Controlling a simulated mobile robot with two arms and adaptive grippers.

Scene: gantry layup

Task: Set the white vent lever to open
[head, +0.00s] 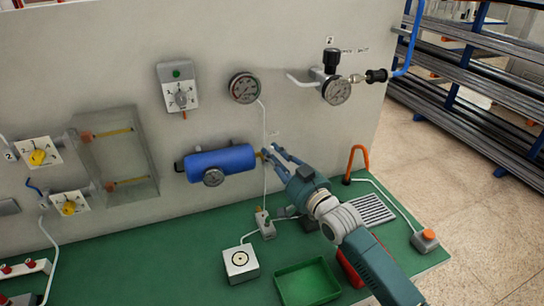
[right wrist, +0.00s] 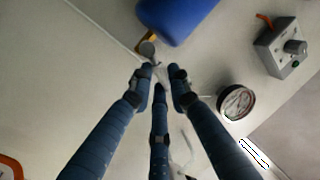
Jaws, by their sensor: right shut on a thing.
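The blue tank (head: 220,160) is mounted on the grey panel, with a small brass valve (head: 259,155) at its right end. In the right wrist view the tank (right wrist: 178,18) is at the top, with the brass valve (right wrist: 148,42) just below it. My right gripper (head: 270,152) reaches up to this valve. In the right wrist view its fingers (right wrist: 158,75) close around the white vent lever (right wrist: 160,68), which is mostly hidden between the fingertips. The lever's exact angle cannot be told. My left gripper is not in view.
A round gauge (head: 244,87) is above the tank and a selector box (head: 178,88) is up to its left. Below, the green bench holds a green tray (head: 307,282), a white box (head: 240,263) and an orange hook (head: 357,160). A thin white tube runs down beside the valve.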

